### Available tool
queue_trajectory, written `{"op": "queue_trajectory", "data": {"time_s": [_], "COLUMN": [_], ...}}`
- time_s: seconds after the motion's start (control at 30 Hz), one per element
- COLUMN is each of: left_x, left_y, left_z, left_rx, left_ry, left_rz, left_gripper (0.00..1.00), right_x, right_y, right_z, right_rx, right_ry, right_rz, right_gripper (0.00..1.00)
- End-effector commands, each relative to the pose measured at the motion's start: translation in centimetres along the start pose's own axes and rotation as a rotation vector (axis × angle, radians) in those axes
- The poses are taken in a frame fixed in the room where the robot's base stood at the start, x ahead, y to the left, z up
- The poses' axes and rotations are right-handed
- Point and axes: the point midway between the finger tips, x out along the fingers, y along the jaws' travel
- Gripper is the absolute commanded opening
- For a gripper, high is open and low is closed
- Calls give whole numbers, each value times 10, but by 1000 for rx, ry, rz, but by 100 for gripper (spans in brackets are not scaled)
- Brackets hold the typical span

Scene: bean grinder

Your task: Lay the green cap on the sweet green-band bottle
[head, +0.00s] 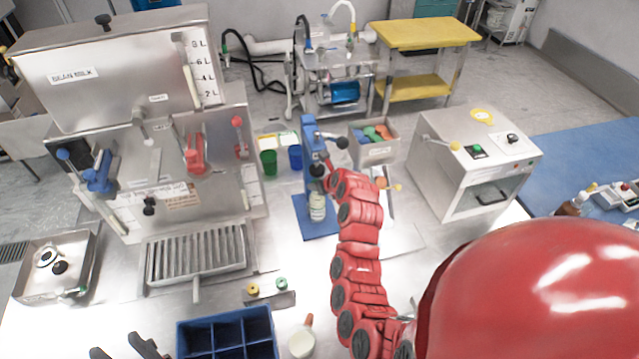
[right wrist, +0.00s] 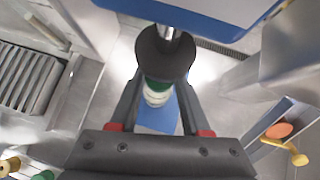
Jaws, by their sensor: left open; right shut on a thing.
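The green cap (head: 281,284) lies on a small metal plate beside a yellow cap (head: 253,289); it also shows at the lower left of the right wrist view (right wrist: 43,175). A pale bottle (head: 317,207) stands upright on the blue press base. In the right wrist view, the bottle (right wrist: 156,98) has a green ring at its upper part; I cannot tell whether this is a band or a cap. My left gripper (head: 125,345) is open and empty at the bottom edge.
The large steel machine (head: 130,130) stands left, a steel box (head: 475,165) right.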

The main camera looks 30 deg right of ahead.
Motion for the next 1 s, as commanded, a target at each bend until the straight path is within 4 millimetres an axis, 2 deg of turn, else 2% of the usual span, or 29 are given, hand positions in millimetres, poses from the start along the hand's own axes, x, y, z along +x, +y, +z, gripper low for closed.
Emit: {"op": "queue_trajectory", "data": {"time_s": [0.2,0.23,0.37,0.63,0.77,0.87,1.0], "left_x": [-4,-3,-3,-3,2,10,25], "left_y": [0,0,0,0,0,0,-1], "left_z": [1,0,0,0,0,-2,-4], "left_rx": [0,0,0,0,0,0,0], "left_ry": [0,0,0,0,0,0,0], "left_rz": [0,0,0,0,0,0,0], "left_gripper": [50,50,50,50,50,50,50], "right_x": [5,4,4,4,-2,-15,-45], "right_y": [0,0,0,0,0,-1,0], "right_z": [-5,-4,-4,-4,3,8,10], "right_rx": [0,0,0,-1,-1,1,3], "right_ry": [-1,-1,-1,-1,-1,-4,-6], "right_rz": [0,0,0,0,0,-2,-1], "right_gripper": [0,52,76,77,77,77,77]}}
